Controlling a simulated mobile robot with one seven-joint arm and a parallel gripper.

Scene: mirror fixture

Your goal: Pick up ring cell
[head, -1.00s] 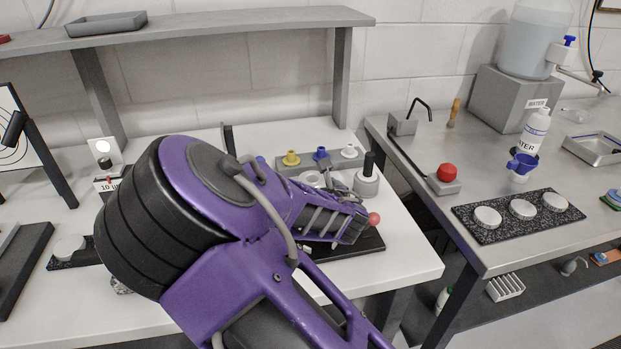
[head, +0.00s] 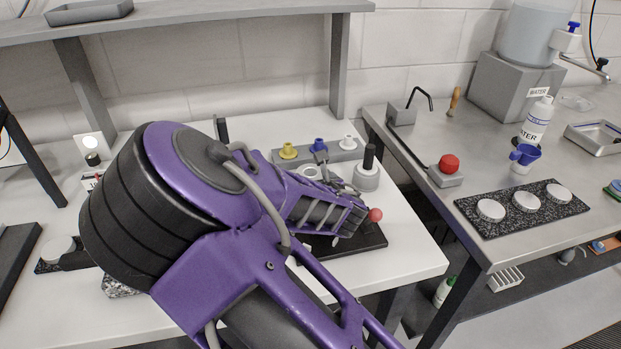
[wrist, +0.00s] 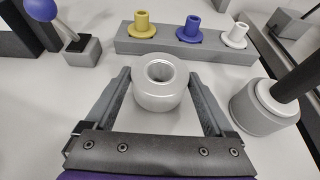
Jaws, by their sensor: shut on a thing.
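The ring cell (wrist: 158,101) is a pale, glossy, thick ring with a round hole in its top. In the wrist view it sits upright between the two fingers of my gripper (wrist: 160,84), which are shut on it from left and right. In the head view a pale ring shape (head: 308,172) shows just past my purple wrist, and my own arm hides most of the fingers. I cannot tell whether the ring rests on the white bench or is slightly above it.
A grey block (wrist: 186,49) with yellow, blue and white flanged plugs stands beyond the ring. A round grey base with a black post (wrist: 262,105) is close on the right. A blue-ball lever (wrist: 80,48) stands at left. A black plate (head: 350,243) lies nearer on the bench.

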